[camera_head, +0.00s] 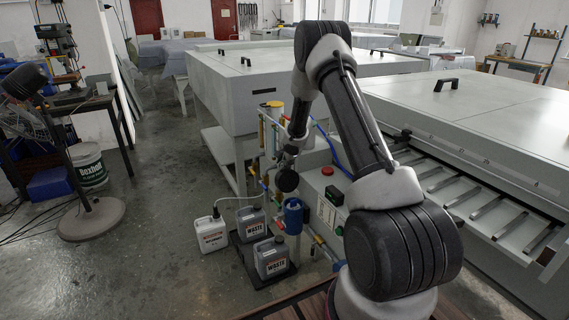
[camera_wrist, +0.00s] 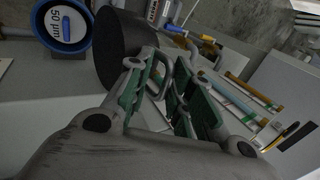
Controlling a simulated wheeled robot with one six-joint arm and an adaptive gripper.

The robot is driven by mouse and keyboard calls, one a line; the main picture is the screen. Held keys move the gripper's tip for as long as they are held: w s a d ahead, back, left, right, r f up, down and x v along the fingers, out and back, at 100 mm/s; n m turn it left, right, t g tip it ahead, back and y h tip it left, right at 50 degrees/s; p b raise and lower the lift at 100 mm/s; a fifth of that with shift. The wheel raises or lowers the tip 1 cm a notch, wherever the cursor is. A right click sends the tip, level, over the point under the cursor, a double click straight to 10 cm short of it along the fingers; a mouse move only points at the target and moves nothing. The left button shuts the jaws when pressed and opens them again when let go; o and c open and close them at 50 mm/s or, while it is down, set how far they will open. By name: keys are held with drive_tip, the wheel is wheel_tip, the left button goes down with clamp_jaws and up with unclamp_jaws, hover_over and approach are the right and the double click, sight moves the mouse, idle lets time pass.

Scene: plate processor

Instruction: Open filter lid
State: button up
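The blue filter (camera_head: 293,215) stands on the front of the processor, below my wrist. In the wrist view its round top (camera_wrist: 62,25) shows at the upper left, with a blue rim and a white face marked 50 µm. I cannot tell where its lid parts from the body. My gripper (camera_wrist: 165,82) has green and grey fingers close together, to the right of the filter top and apart from it in the picture. A grey curved bar (camera_wrist: 163,76) shows at the fingertips. Whether they hold it is unclear. In the head view the fingers are not clear.
A dark cylinder (camera_wrist: 125,45) lies between the filter top and the fingers in the wrist view. Coloured pipes (camera_wrist: 240,90) run at the right.

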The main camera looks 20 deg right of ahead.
drive_tip(key=shift+o, duration=0.7)
drive_tip(key=shift+f, duration=0.25)
drive_tip(key=shift+r, duration=0.1)
drive_tip(key=shift+r, duration=0.1)
drive_tip(key=v, duration=1.1)
drive_tip(key=shift+s+r, duration=0.25)
drive_tip(key=shift+r, duration=0.1)
